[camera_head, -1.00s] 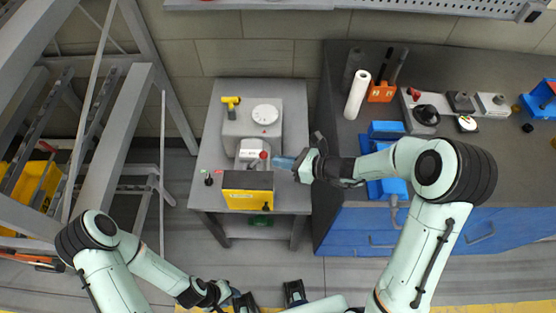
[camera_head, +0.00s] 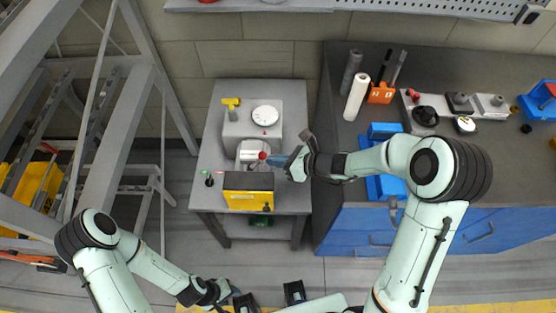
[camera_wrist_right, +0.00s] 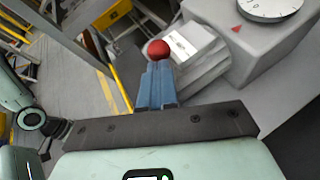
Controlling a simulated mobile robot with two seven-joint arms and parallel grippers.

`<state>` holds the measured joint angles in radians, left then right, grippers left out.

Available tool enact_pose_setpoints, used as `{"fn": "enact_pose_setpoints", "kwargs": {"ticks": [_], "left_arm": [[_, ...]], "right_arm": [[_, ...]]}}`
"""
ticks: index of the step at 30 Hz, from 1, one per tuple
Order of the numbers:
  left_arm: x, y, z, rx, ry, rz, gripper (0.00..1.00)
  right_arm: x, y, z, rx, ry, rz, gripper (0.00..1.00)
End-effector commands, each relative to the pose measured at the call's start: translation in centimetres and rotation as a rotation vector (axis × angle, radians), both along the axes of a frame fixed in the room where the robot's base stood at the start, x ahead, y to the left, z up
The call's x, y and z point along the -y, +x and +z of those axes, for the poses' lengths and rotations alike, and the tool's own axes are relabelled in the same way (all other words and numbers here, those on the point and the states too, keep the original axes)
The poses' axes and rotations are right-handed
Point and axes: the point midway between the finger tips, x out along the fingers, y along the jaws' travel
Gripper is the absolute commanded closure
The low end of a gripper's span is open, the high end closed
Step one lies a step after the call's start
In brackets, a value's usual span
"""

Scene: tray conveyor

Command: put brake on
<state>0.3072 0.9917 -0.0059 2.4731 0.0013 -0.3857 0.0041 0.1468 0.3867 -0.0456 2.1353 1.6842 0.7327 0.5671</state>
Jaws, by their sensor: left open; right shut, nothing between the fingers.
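The brake lever's red ball knob (camera_head: 263,155) stands beside the white-topped block (camera_head: 254,146) on the grey machine. It also shows in the right wrist view (camera_wrist_right: 158,49), just beyond my blue fingertips. My right gripper (camera_head: 270,159) is shut and points left at the knob, with nothing between its fingers. The fingertips (camera_wrist_right: 157,68) look very close to the knob; I cannot tell whether they touch it. The lever's shaft is largely hidden behind my fingers in the wrist view. My left gripper (camera_head: 245,300) is open and low at the bottom edge, far from the machine.
The machine carries a white dial (camera_head: 265,115) and a yellow handle (camera_head: 231,101). A yellow box (camera_head: 247,190) stands at the front of the grey table (camera_head: 213,140). A workbench (camera_head: 465,165) with tools and blue bins is at right. A grey frame (camera_head: 135,110) stands at left.

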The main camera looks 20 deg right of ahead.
Motion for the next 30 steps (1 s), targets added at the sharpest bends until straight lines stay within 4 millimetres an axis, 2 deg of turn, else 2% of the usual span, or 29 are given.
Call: {"fn": "enact_pose_setpoints", "kwargs": {"ticks": [9, 17, 19, 23, 30], "left_arm": [[0.0, 1.0, 1.6, 0.011, 0.0, 0.0, 0.57], [0.0, 1.3, 2.1, 0.015, 0.0, 0.0, 0.57], [0.0, 1.4, 2.2, 0.016, 0.0, 0.0, 0.57], [0.0, 1.5, 2.4, 0.017, 0.0, 0.0, 0.57], [0.0, 1.4, 2.3, 0.016, 0.0, 0.0, 0.57]], "right_arm": [[-1.7, 0.5, 1.9, -0.043, -0.181, 0.007, 1.0], [-4.0, 1.1, 2.8, -0.049, -0.17, 0.004, 1.0], [-4.8, 1.3, 3.2, -0.056, -0.216, 0.007, 1.0], [-5.7, 1.6, 3.4, -0.082, -0.303, 0.005, 1.0], [-7.7, 2.1, 3.4, -0.085, -0.294, 0.003, 1.0]]}}
